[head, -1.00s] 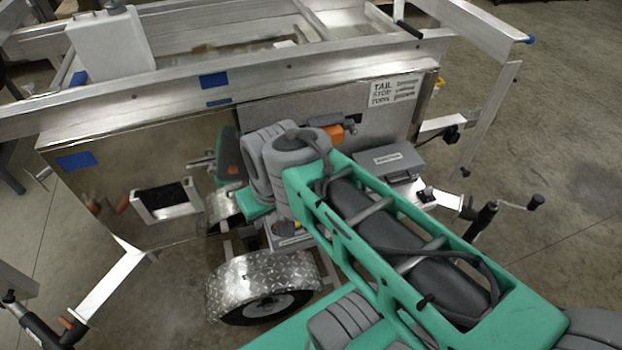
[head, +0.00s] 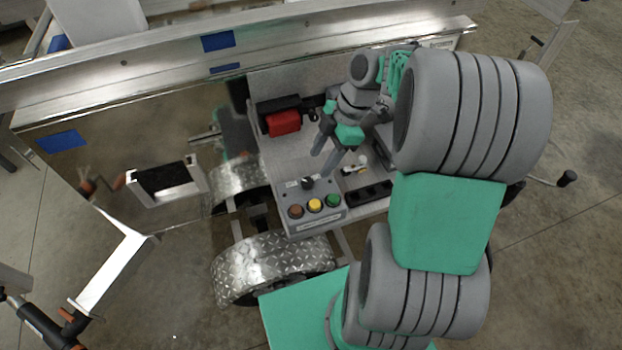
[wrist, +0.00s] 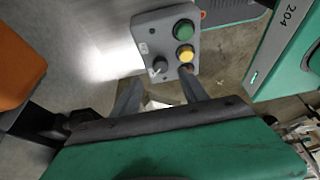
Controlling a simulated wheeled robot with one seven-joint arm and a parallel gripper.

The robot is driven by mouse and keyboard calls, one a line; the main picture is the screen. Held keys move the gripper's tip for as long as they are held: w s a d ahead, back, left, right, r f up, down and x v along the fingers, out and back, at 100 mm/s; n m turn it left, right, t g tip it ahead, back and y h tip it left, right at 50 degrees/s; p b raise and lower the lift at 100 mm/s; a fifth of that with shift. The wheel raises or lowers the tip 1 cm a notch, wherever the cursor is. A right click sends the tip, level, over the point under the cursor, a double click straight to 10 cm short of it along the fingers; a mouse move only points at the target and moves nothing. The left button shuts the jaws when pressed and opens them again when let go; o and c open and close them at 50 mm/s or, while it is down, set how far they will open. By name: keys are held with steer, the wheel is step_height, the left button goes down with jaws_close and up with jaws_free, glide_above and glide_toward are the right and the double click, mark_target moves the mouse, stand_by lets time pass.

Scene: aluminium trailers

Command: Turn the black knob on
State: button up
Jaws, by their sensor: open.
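The black knob (head: 307,183) sits on a grey control box (head: 320,216) on the trailer's bench, behind a row of brown, yellow and green buttons. In the wrist view the knob (wrist: 159,66) has a light pointer line and stands beside the green and yellow buttons on the box (wrist: 150,28). My gripper (head: 325,162) is open and empty. Its fingers point down, just above and behind the box, a little right of the knob. In the wrist view the fingers (wrist: 160,92) lie on both sides below the knob, apart from it.
A red box (head: 283,123) stands at the back left of the bench. A black socket strip (head: 368,196) lies right of the control box. The diamond-plate fender (head: 262,267) is in front, and a metal rail (head: 150,78) runs behind.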

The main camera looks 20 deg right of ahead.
mark_target(309, 181)
steer(key=x, duration=0.7)
steer(key=shift+a+f, duration=0.1)
steer(key=shift+c, duration=0.5)
jaws_close()
